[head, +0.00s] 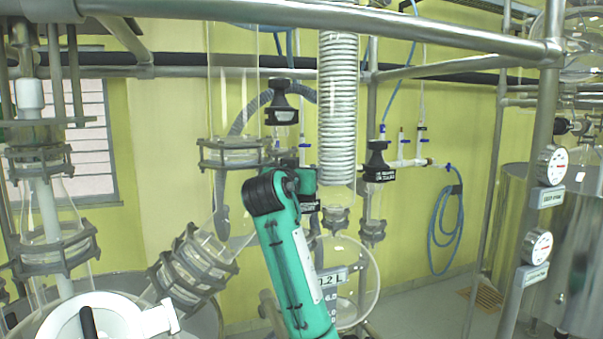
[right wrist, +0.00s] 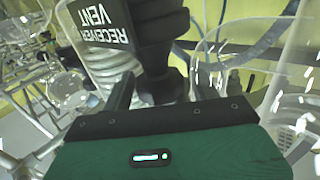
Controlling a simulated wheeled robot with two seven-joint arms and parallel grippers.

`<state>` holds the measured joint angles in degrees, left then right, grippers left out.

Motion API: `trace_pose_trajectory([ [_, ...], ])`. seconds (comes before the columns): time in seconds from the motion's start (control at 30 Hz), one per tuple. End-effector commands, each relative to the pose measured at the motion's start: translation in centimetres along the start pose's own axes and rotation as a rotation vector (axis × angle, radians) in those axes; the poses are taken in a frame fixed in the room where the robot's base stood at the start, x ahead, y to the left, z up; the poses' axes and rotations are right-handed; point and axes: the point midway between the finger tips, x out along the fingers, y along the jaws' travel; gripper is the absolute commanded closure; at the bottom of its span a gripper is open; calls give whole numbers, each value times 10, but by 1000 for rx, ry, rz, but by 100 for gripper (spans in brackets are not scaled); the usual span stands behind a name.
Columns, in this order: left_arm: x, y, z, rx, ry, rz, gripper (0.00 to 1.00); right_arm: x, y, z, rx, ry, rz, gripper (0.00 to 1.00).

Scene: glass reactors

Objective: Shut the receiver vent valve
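The receiver vent valve (right wrist: 155,40) is black and fills the top middle of the right wrist view. Its label, "RECEIVER VENT" (right wrist: 103,22), appears upside down. My right gripper (right wrist: 158,92) is open, one finger on each side of the valve's narrower lower part in that view. I cannot tell whether either finger touches it. In the head view my green right arm rises at the centre and hides its fingertips. A black lettered piece (head: 309,206) shows just right of the wrist, too small to read. My left gripper is out of view.
Two other black valves stand close by, one above the wrist (head: 283,105) and one to the right (head: 377,160). A coiled glass condenser (head: 338,100) hangs beside the arm. A metal rail (head: 330,18) crosses above. A round glass vessel (head: 350,285) is behind the arm.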

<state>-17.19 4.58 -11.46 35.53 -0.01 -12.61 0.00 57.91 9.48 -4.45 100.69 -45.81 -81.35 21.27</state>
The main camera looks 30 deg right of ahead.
Motion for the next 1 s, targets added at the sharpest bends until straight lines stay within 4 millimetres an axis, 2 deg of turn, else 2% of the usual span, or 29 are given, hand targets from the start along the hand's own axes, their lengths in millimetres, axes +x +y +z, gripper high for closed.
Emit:
trace_pose_trajectory([
  [0.17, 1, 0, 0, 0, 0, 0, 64, 0, 1, 1, 3, -1, -49, 40],
  [1.0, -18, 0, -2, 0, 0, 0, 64, 1, 1, 0, -1, 1, -664, 40],
])
